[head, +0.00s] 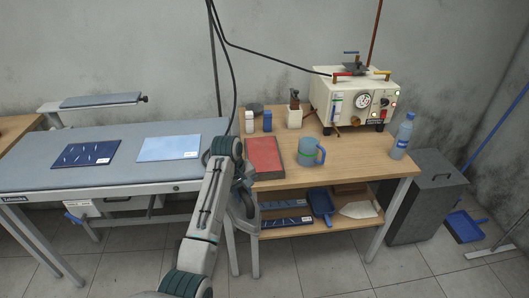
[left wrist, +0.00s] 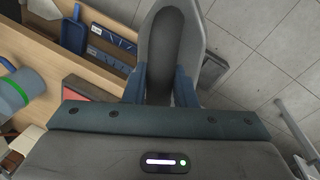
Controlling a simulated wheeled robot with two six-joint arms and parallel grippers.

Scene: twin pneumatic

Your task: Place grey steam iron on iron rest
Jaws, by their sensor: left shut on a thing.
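The grey steam iron (left wrist: 178,60) is between the blue-grey fingers of my left gripper (left wrist: 160,88) in the left wrist view; its rounded grey body extends away from the jaws. In the head view my left gripper (head: 243,188) is at the front left corner of the wooden table, and my arm hides most of the iron. A flat red pad with a dark border (head: 265,157), which looks like the iron rest, lies on the table just beyond and right of the gripper. Its edge shows in the left wrist view (left wrist: 84,92). My right gripper is not in view.
Small bottles, a steam generator (head: 354,100) and a water bottle (head: 402,136) stand farther back and right. A blue-grey ironing table (head: 60,177) is at left. A shelf (head: 330,222) lies below the tabletop.

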